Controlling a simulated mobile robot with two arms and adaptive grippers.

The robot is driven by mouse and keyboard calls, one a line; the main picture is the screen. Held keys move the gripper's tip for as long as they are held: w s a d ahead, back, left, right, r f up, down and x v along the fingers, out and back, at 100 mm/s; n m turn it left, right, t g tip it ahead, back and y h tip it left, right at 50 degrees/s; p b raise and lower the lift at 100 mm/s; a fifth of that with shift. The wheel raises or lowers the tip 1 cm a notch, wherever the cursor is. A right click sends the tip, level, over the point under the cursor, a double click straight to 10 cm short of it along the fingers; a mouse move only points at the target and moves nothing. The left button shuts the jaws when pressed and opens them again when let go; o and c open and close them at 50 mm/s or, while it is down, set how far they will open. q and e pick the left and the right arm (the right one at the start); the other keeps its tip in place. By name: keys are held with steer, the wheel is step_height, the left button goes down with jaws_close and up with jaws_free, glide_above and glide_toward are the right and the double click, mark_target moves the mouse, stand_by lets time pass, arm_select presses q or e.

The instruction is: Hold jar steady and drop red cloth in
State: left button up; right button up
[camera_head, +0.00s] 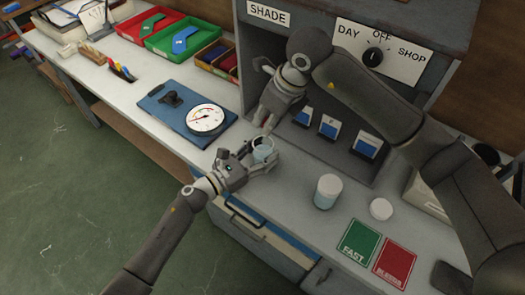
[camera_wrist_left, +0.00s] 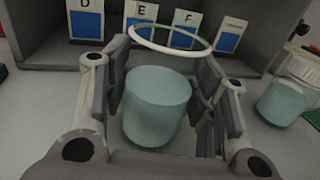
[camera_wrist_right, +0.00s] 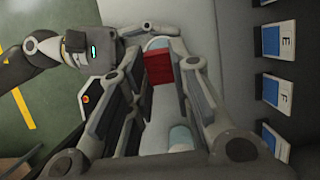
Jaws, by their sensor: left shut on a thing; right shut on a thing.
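A clear jar (camera_head: 263,152) with pale blue-green contents stands at the counter's front edge. My left gripper (camera_head: 262,160) is shut around it from the side; in the left wrist view the jar (camera_wrist_left: 157,108) sits between the fingers, upright, its round rim (camera_wrist_left: 170,38) open. My right gripper (camera_head: 266,132) points down just above the jar. In the right wrist view it is shut on a small red cloth (camera_wrist_right: 159,68) between its fingertips. Part of the jar rim (camera_wrist_right: 156,43) shows just beyond the cloth. The cloth is hidden in the head view, and its exact height over the mouth is unclear.
Green (camera_head: 359,242) and red (camera_head: 394,263) cards lie in front. A dial on a blue board (camera_head: 187,112) lies left. Blue-and-white cards (camera_head: 328,127) stand behind.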

steer(key=shift+f, duration=2.45)
steer(key=o, duration=0.7)
steer(key=shift+o, duration=0.2)
steer(key=v, duration=1.2)
